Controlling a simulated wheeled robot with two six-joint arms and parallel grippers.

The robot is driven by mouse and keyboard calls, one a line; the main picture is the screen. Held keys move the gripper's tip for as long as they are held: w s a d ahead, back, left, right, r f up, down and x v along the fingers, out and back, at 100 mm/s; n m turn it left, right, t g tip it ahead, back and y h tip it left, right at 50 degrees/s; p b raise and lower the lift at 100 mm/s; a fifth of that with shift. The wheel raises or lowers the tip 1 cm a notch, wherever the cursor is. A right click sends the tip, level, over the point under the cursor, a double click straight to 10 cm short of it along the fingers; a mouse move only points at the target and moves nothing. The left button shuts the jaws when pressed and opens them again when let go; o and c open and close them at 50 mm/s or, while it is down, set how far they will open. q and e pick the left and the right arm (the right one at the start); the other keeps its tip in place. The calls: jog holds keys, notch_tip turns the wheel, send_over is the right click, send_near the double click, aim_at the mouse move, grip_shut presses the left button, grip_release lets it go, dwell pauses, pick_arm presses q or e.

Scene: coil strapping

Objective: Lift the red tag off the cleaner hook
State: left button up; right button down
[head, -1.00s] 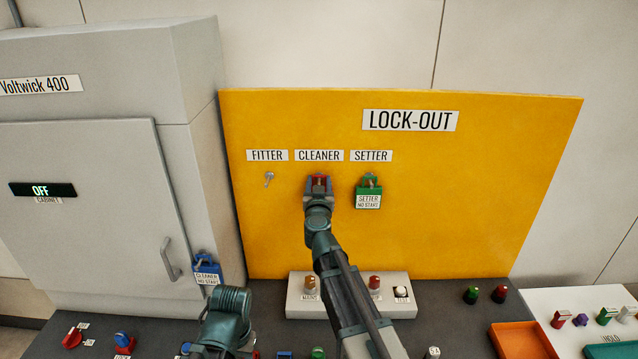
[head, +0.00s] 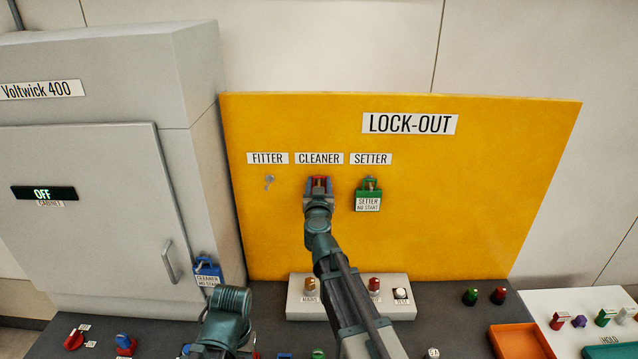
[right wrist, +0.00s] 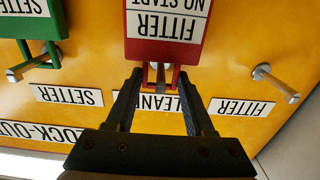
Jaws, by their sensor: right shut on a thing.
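The red tag (head: 319,181) is at the hook under the CLEANER label (head: 319,158) on the yellow lock-out board (head: 470,200). In the right wrist view the red tag (right wrist: 164,32) reads FITTER NO START and appears upside down. My right gripper (head: 319,190) is at the tag in the head view and covers most of it. In the right wrist view the right gripper (right wrist: 160,74) has its fingers on either side of the tag's narrow top and is shut on it. The cleaner hook is mostly hidden. Of my left arm only a link shows, low in the head view.
A green SETTER tag (head: 368,197) hangs close to the right of my gripper. The fitter hook (head: 269,182) is bare. A blue CLEANER tag (head: 207,270) hangs on the grey cabinet (head: 90,220). A button box (head: 347,308) stands below the board.

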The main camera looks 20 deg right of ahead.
jog(key=v, duration=0.5)
jog(key=shift+r+p, duration=0.3)
jog(key=shift+r, duration=0.05)
dwell(0.6)
jog(key=v, duration=0.6)
dwell(0.6)
notch_tip(320, 180, down, 16)
jog(key=b, duration=1.5)
jog(key=shift+b, duration=0.4)
